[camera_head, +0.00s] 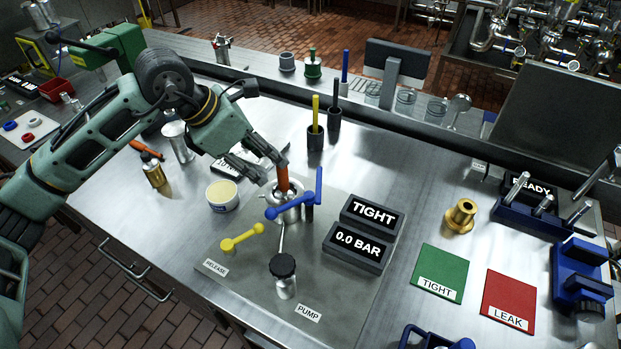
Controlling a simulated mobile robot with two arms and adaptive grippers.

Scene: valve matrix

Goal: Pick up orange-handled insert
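The orange-handled insert (283,179) stands upright in a round metal fitting (287,210) on the grey test plate, with a blue lever beside it. Only its orange handle shows; its lower part is hidden inside the fitting. My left gripper (271,170) reaches in from the upper left, with its fingers spread and their tips right at the top of the orange handle. I cannot tell whether a finger touches it. My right gripper is not in view.
A blue lever (290,207), a yellow lever (242,237) and a black-capped pump (284,275) crowd the plate. Display blocks (358,247) stand right of the fitting. A white tub (222,196) is close on the left. Green (440,272) and red (509,301) pads lie further right.

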